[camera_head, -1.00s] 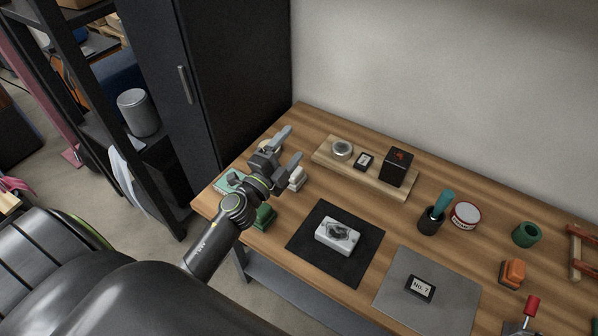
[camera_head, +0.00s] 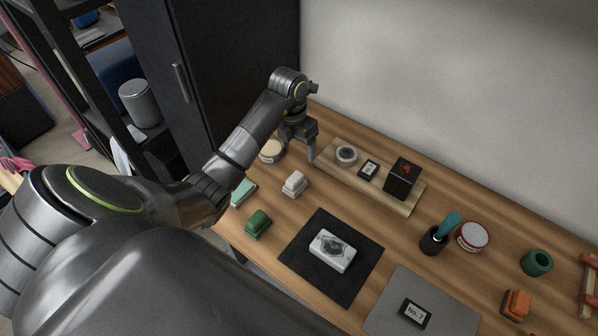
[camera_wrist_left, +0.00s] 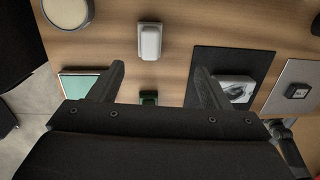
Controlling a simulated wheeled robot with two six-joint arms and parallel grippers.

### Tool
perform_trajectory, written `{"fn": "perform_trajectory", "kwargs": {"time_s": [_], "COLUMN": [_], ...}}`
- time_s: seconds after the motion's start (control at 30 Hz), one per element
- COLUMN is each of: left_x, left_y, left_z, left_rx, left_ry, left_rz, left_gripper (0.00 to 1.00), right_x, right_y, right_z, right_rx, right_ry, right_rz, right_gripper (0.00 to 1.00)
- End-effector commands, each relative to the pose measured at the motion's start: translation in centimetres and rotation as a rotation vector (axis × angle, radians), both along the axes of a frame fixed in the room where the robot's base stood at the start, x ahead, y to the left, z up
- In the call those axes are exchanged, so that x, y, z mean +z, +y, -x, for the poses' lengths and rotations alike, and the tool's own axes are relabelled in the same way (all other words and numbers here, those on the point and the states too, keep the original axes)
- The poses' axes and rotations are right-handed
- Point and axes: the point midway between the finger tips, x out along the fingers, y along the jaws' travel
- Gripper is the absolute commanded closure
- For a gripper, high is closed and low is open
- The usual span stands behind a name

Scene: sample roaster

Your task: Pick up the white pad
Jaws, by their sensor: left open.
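The white pad (camera_head: 294,184) is a small rounded block lying on the wooden table, between a round tin and a green pad. It also shows in the wrist view (camera_wrist_left: 150,41), upper middle, beyond my fingertips. My left gripper (camera_head: 298,149) points down above the back left of the table, behind the white pad and apart from it. In the wrist view its two fingers (camera_wrist_left: 159,70) are wide apart with nothing between them. My right gripper is not in view.
A green pad (camera_head: 257,224) and a teal box (camera_head: 243,193) lie near the front left edge. The round tin (camera_head: 271,151) is close to my gripper. A wooden riser (camera_head: 384,192) with several items stands right of it. A black mat (camera_head: 310,275) bears a grey-white object (camera_head: 332,251).

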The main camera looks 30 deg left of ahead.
Motion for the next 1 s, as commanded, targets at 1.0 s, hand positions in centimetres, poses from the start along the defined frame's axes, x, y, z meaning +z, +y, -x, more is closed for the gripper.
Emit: {"fn": "perform_trajectory", "kwargs": {"time_s": [1.0], "left_x": [-8.4], "left_y": [1.5], "left_z": [0.6], "left_rx": [0.027], "left_ry": [0.059], "left_rz": [-0.075], "left_gripper": [0.29], "right_x": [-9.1], "right_y": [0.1], "right_z": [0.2], "right_rx": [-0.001], "right_ry": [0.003], "right_rz": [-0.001], "right_gripper": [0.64]}}
